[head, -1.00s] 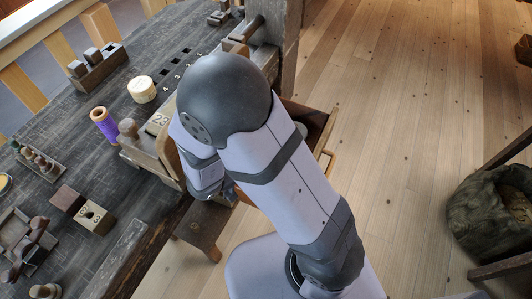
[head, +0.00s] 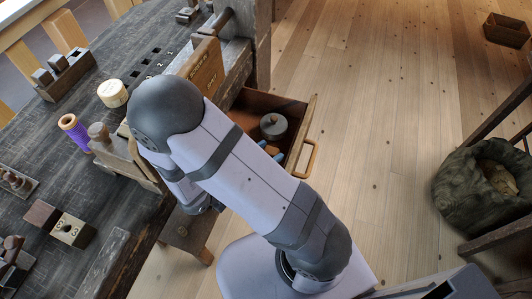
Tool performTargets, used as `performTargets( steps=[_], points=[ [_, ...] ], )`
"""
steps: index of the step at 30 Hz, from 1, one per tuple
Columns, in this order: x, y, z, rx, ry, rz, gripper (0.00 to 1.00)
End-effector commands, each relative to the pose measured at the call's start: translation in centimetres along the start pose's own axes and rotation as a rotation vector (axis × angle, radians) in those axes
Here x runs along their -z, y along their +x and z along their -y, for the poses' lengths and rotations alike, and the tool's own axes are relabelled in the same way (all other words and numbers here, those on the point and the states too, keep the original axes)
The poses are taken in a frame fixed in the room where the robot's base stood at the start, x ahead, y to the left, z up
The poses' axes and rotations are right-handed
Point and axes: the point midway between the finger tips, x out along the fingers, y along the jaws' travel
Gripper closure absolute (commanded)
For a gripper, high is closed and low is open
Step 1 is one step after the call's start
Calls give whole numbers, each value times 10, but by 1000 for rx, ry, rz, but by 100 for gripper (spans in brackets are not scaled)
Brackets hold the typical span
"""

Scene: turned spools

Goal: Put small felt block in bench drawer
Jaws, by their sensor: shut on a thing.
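The bench drawer (head: 311,118) is pulled open under the bench's right end, in the middle of the head view. Its wooden handle (head: 306,158) faces right. A grey round lidded thing and small blue pieces (head: 277,153) show inside; I cannot tell what the blue pieces are. My pale upper arm crosses the drawer's near left part and hides it. My forearm bends down beside the bench, and my gripper's fingers are hidden behind the arm. I cannot make out the small felt block.
On the dark bench (head: 100,165) stand a purple spool (head: 74,131), a pale round box (head: 112,93), a slotted wooden block (head: 64,75) and a numbered block (head: 72,230). A stool (head: 187,233) stands below the bench.

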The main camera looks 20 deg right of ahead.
Motion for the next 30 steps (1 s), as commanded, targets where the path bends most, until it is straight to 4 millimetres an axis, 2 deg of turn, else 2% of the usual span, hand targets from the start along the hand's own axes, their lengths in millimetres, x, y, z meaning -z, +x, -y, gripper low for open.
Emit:
performTargets(
  steps=[24, 25, 26, 30],
  points=[
    [-11, 4, 0, 1, 0, 0, 80],
    [-11, 4, 0, 1, 0, 0, 54],
    [-11, 4, 0, 1, 0, 0, 50],
    [-10, 4, 0, 1, 0, 0, 50]
  ],
)
